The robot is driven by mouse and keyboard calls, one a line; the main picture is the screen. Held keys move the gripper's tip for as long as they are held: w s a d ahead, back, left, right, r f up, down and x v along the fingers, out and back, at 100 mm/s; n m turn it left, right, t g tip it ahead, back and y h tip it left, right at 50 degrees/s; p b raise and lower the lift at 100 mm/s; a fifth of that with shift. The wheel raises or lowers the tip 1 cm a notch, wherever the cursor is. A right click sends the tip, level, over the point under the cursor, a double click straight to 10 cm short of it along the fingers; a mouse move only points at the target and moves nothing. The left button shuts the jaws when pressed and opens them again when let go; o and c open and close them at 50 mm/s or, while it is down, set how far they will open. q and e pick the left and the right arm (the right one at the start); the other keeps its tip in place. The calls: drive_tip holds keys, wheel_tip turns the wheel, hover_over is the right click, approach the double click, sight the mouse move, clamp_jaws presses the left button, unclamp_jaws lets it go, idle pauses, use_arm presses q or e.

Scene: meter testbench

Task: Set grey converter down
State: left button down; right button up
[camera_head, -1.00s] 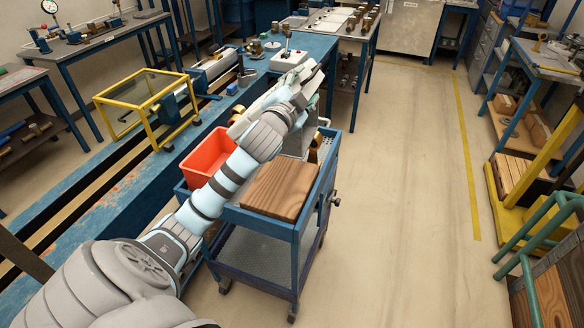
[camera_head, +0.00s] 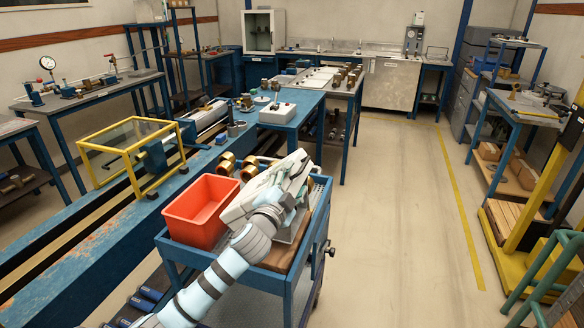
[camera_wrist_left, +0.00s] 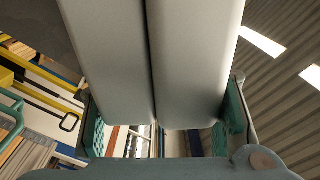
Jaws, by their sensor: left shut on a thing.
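The grey converter (camera_wrist_left: 198,60) fills the upper middle of the left wrist view as a smooth pale grey body with a dark seam down it. The green-padded fingers lie on either side of it, and my left gripper (camera_head: 298,182) is shut on it. In the head view the gripper is over the blue cart (camera_head: 290,285), above a brown wooden board (camera_head: 277,258). My right gripper is not in view.
A red bin (camera_head: 201,212) stands on the cart, left of the arm. Brass fittings (camera_head: 226,164) lie just behind it. A yellow-framed guard (camera_head: 135,155) stands on the blue bench at the left. The floor right of the cart is clear.

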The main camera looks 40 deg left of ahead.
use_arm(q)
wheel_tip(320, 180, down, 4)
drive_tip(key=shift+d+b, duration=0.1)
drive_tip(key=shift+b, duration=0.5)
drive_tip(key=c, duration=0.6)
unclamp_jaws()
drive_tip(key=shift+s+f, duration=0.1)
drive_tip(key=shift+s, duration=0.05)
drive_tip(key=shift+c, duration=0.2)
drive_tip(key=shift+d, duration=0.1)
drive_tip(key=v, duration=1.2)
drive_tip(key=shift+b, duration=0.35)
